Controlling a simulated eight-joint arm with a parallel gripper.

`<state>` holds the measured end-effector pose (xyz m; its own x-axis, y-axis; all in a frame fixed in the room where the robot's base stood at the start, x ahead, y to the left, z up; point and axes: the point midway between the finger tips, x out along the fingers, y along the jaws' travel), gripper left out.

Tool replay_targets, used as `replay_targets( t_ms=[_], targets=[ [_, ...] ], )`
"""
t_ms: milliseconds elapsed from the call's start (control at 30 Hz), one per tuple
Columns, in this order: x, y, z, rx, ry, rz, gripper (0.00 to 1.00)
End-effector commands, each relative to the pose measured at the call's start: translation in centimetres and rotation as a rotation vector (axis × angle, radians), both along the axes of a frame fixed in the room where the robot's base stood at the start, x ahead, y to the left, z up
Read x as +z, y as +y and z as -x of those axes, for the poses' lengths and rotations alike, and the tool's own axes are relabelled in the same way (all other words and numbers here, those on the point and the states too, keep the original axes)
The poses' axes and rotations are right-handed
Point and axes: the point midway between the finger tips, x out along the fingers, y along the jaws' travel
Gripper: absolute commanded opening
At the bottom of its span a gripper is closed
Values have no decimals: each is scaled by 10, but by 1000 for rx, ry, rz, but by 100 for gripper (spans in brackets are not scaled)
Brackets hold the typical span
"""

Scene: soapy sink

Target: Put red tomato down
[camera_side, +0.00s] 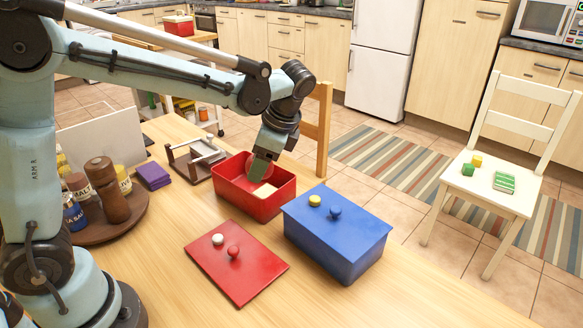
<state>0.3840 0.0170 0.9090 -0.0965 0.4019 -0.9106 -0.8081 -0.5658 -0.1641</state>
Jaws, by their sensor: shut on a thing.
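My gripper (260,172) has greenish fingers and points down into the open red box (282,200) on the wooden table. It is shut on a rounded red thing, which looks like the red tomato (267,168). The fingers and the box's red inside make its outline hard to tell. It is held at about the height of the box's rim, and I cannot tell whether it touches the box. A pale cream block (264,191) lies inside the box below the fingers.
A red lid (240,270) with a red knob and a white piece on it lies in front. A closed blue box (335,245) with a yellow piece (315,200) on its lid stands right. A round tray (135,225) with jars and a mill is left. A wooden rack (200,158) stands behind.

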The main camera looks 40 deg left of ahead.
Motion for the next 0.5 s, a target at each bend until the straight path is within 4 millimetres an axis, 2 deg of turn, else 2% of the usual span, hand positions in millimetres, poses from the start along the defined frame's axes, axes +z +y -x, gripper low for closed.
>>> replay_targets(
  t_ms=[167, 500],
  targets=[
    [-9, 14, -5, -35, 0, 0, 27],
    [-51, 82, -21, -31, 1, 0, 27]
  ],
)
